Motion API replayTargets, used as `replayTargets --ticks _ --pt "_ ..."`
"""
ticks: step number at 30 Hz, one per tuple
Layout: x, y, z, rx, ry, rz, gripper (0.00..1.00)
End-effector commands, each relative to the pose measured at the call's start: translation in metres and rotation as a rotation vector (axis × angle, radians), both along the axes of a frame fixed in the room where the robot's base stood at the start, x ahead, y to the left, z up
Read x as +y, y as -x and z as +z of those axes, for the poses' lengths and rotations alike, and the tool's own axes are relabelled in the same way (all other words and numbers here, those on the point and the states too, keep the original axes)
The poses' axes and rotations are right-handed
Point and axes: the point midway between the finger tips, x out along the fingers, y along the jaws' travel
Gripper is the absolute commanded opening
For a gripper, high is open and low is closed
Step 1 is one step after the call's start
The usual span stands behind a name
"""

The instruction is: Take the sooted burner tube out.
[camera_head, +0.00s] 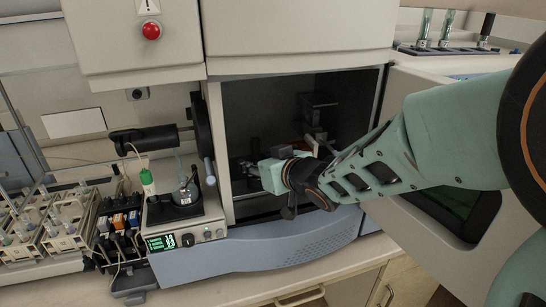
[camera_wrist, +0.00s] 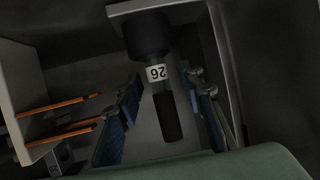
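The burner tube (camera_wrist: 169,118), with a blackened end and a white label reading 26, shows in the wrist view, hanging from a dark block (camera_wrist: 147,36). My gripper (camera_wrist: 164,112) has its two blue-padded fingers spread on either side of the tube, with gaps showing on both sides. In the head view my gripper (camera_head: 262,173) is inside the dark open chamber (camera_head: 260,105) of the spectrometer. I cannot clearly make out the tube in the head view.
Orange rods (camera_wrist: 58,106) lie left of my fingers. Chamber walls are close on both sides. A rack (camera_head: 455,50) with upright tubes stands on top at the right.

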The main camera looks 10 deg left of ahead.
Motion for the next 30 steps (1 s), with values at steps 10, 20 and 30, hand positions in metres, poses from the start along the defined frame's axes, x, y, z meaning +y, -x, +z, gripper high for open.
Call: replayTargets --ticks 10,20,30 --pt "0.000 0.000 0.000 0.000 0.000 0.000 0.00" --pt "0.001 0.000 0.002 -0.001 -0.001 0.000 0.00" --pt "0.008 -0.002 0.028 -0.001 0.000 -0.002 0.00"
